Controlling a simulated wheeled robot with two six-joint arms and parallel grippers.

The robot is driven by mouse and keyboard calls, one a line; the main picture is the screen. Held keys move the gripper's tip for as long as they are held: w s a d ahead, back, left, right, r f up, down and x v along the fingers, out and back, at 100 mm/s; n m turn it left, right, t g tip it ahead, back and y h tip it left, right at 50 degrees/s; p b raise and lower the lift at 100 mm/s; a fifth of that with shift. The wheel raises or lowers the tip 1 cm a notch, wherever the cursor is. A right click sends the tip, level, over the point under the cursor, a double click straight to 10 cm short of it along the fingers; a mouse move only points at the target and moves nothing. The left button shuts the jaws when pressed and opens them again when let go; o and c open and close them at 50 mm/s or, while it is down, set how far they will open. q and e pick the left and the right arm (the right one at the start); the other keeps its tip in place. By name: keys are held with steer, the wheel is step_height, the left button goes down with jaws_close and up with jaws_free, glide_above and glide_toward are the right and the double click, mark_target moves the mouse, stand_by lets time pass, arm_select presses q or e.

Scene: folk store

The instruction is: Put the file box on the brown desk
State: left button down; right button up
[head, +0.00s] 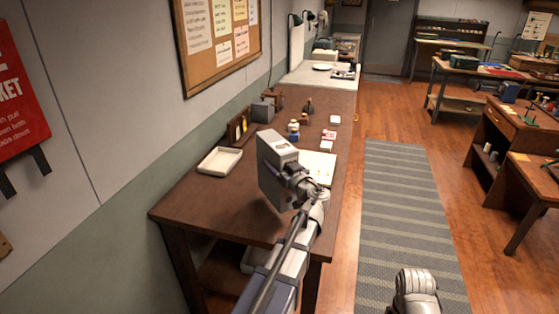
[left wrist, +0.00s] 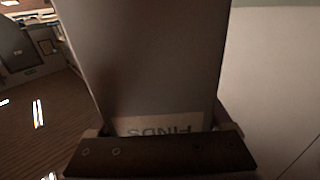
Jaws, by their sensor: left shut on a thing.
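The file box (head: 270,170) is a tall, narrow grey box, and it appears over the near part of the brown desk (head: 215,205) in the head view. I cannot tell whether its base touches the desktop. My left gripper (head: 296,176) is shut on the box at its right side. In the left wrist view the file box (left wrist: 155,60) fills the middle, with a pale label reading "FINDS" near the gripper (left wrist: 160,135). The fingertips are mostly hidden.
A white tray (head: 220,161) lies on the desk left of the box. Behind stand a dark holder (head: 238,127), a grey box (head: 262,111), small bottles (head: 294,130) and papers (head: 318,165). The wall runs along the desk's left. A striped rug (head: 405,215) lies to the right.

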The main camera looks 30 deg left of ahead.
arm_select(q)
steer(key=shift+f+b, duration=0.75)
steer(key=shift+f, duration=0.5)
arm_select(e)
steer(key=shift+f, duration=1.3)
arm_select(q)
step_height(320, 180, down, 4)
steer(key=b, duration=0.3)
steer(key=shift+r+b, duration=0.15)
steer(key=shift+b, duration=0.2)
arm_select(e)
step_height(320, 180, down, 4)
steer(key=shift+r, duration=0.15)
arm_select(q)
jaws_free()
steer(key=v, duration=1.2)
steer(key=shift+w, duration=0.1)
